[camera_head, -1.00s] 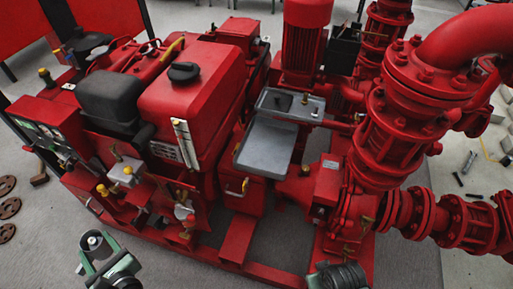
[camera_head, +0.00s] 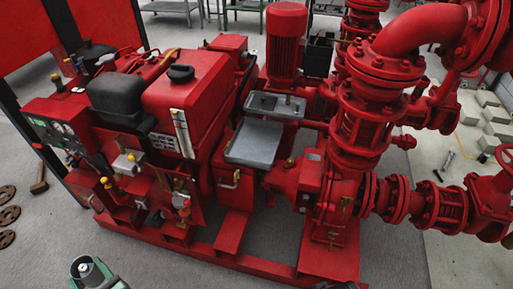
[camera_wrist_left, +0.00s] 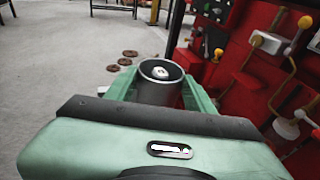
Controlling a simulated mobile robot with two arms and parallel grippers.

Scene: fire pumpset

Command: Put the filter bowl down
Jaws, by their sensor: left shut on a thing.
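The filter bowl (camera_wrist_left: 161,88) is a dark grey cylinder with an open round top and a pale fitting inside. In the wrist view it stands upright between the green fingers of my left gripper (camera_wrist_left: 160,95), which is shut on it. In the head view the bowl's round top (camera_head: 82,268) shows at the bottom left, with my left gripper (camera_head: 95,276) around it, partly cut off by the frame edge. Gripper and bowl are in front of the red pumpset (camera_head: 235,225), over the grey floor. My right gripper does not show; only a dark sliver is at the bottom edge.
Several rust-brown discs (camera_head: 8,215) and a hammer (camera_head: 39,183) lie on the floor at the left. A grey tray (camera_head: 254,143) sits on the pumpset's middle. Bare floor (camera_head: 45,235) lies left of the pumpset. Grey blocks (camera_head: 490,115) are at the far right.

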